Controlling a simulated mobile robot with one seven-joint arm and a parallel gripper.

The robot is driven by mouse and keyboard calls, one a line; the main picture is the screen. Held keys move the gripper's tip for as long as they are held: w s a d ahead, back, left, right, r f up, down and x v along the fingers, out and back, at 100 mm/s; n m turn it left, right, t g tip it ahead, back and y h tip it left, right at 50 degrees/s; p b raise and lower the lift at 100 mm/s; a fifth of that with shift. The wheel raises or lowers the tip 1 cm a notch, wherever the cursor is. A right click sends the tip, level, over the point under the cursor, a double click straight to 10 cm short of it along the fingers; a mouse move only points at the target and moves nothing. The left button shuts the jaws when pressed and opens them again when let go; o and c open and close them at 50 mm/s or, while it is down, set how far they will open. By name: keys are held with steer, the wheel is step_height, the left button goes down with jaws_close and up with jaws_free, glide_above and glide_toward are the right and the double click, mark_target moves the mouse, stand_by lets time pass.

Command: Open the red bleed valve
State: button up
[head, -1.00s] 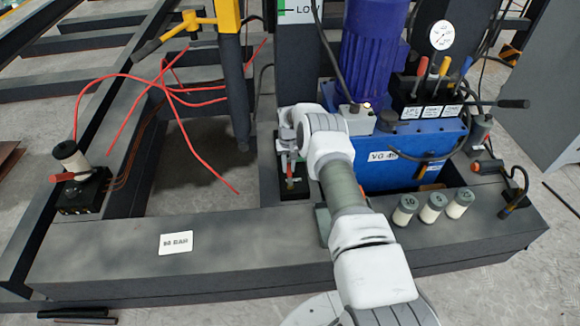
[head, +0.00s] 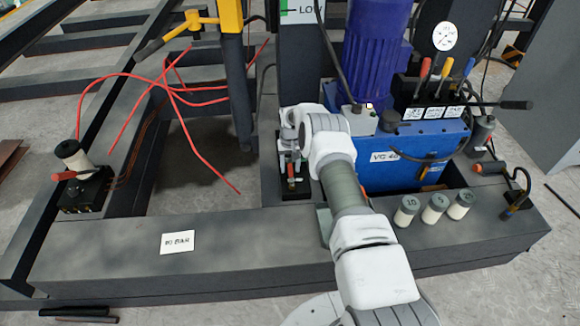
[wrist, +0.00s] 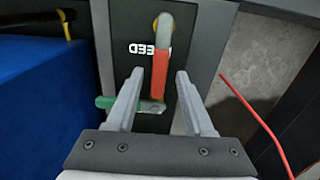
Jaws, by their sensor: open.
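The red bleed valve handle (wrist: 160,75) sits on a dark plate whose partly covered label ends in "EED" (wrist: 147,49), reading upside down in the wrist view. The handle has a grey end at the top and runs down between my open fingers. My gripper (wrist: 159,73) has one finger on each side of it, with visible gaps, so it is not clamped. In the head view the valve's red part (head: 291,182) shows small below my gripper (head: 289,158), partly hidden by my wrist.
A green lever (wrist: 104,102) lies beside my left finger. A blue tank (head: 420,150) stands right of the valve, with three labelled cylinders (head: 434,207) in front. Another red-levered block (head: 85,190) is at far left. Red hoses (head: 205,165) lie between.

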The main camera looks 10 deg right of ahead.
mark_target(290, 171)
step_height(290, 171, up, 17)
steer(key=p, duration=0.5)
steer(key=shift+r+p, duration=0.2)
steer(key=shift+p, duration=0.15)
